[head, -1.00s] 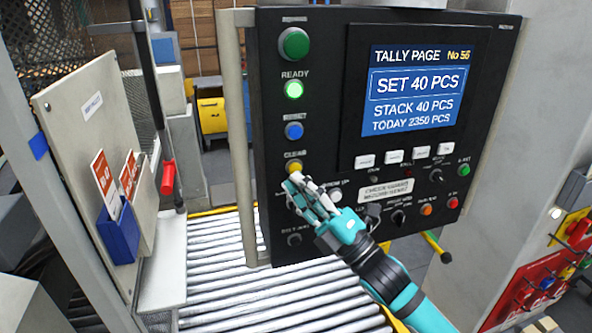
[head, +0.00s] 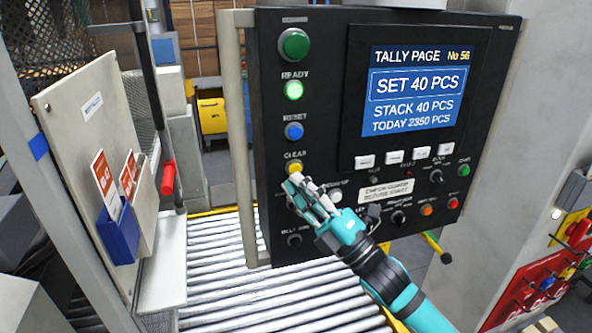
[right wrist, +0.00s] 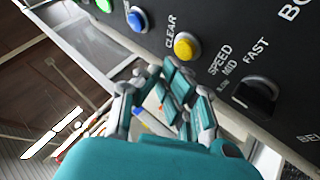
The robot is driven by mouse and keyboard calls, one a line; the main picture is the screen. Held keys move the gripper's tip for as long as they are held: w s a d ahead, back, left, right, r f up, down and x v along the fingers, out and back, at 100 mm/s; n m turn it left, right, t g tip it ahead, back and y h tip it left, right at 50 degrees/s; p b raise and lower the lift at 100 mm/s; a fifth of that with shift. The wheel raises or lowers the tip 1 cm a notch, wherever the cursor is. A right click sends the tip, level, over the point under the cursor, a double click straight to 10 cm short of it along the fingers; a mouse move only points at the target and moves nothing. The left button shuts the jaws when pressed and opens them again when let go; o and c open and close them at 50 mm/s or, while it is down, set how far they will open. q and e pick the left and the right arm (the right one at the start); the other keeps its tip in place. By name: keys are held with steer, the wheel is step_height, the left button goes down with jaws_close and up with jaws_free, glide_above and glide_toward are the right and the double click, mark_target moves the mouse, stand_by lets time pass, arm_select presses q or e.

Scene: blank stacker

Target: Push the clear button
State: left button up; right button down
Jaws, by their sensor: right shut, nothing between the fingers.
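The clear button is a yellow round button (head: 294,168) under the label CLEAR, on the left column of the black control panel (head: 330,130). It also shows in the right wrist view (right wrist: 186,46), with its label beside it. My right gripper (head: 295,182) is shut and empty, its fingertips just below the yellow button in the head view. In the right wrist view the fingertips (right wrist: 160,75) lie close to the button, with a small gap visible in the picture. I cannot tell the exact depth between them. My left gripper is not in view.
The blue RESET button (head: 293,131) and lit green READY button (head: 293,90) sit above. The screen (head: 410,90) reads SET 40 PCS and STACK 40 PCS. White buttons and knobs lie to the right. A roller conveyor (head: 215,255) runs below.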

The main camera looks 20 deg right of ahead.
steer(key=shift+w, duration=0.15)
steer(key=shift+w, duration=0.3)
steer(key=shift+w, duration=0.4)
stand_by(0.7)
steer(key=shift+s, duration=0.85)
steer(key=s, duration=0.5)
steer(key=shift+d, duration=0.1)
stand_by(0.3)
stand_by(0.5)
